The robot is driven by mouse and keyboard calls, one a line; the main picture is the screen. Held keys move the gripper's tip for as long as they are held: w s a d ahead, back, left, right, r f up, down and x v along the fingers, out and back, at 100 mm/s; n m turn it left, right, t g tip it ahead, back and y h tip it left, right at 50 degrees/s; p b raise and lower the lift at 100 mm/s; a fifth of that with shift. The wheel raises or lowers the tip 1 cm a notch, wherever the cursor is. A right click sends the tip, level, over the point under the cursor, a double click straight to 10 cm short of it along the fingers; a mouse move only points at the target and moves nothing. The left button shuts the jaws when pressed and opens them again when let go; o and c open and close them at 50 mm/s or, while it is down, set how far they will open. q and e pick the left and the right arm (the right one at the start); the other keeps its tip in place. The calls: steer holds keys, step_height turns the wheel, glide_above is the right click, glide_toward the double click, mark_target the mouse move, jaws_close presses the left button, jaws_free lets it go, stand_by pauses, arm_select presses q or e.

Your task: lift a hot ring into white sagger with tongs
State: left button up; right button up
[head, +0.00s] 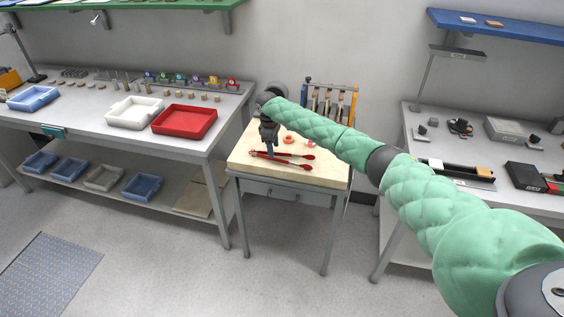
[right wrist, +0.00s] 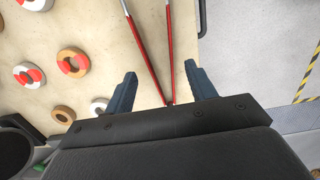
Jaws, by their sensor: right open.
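A pair of red tongs (head: 291,162) lies on the small table, its arms spread toward the right. In the right wrist view the two red arms (right wrist: 146,52) converge near my gripper. My right gripper (head: 270,147) is over the left part of the tongs; its fingers (right wrist: 162,88) are open on either side of them, not closed on them. Several rings lie on the tabletop, such as a tan ring with red (right wrist: 73,62) and a white ring with red (right wrist: 28,74). A white sagger (head: 135,123) stands on the left bench. My left gripper is not in view.
The small table (head: 245,164) stands between the left bench (head: 95,127) and the right bench. A red tray (head: 185,134) and a blue tray (head: 33,104) flank the white sagger. A rack (head: 330,100) stands behind the table. The floor in front is clear.

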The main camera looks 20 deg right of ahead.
step_height(320, 180, down, 2)
steer(key=shift+s+d+f, duration=0.1)
steer(key=shift+f, duration=0.7)
arm_select(q)
steer(key=shift+w+d+r, duration=0.15)
steer(key=shift+w+r, duration=0.05)
steer(key=shift+r, duration=0.35)
steer(key=shift+w+d+r, duration=0.15)
steer(key=shift+r, duration=0.35)
arm_select(e)
steer(key=shift+d+f, duration=0.1)
steer(key=shift+f, duration=0.05)
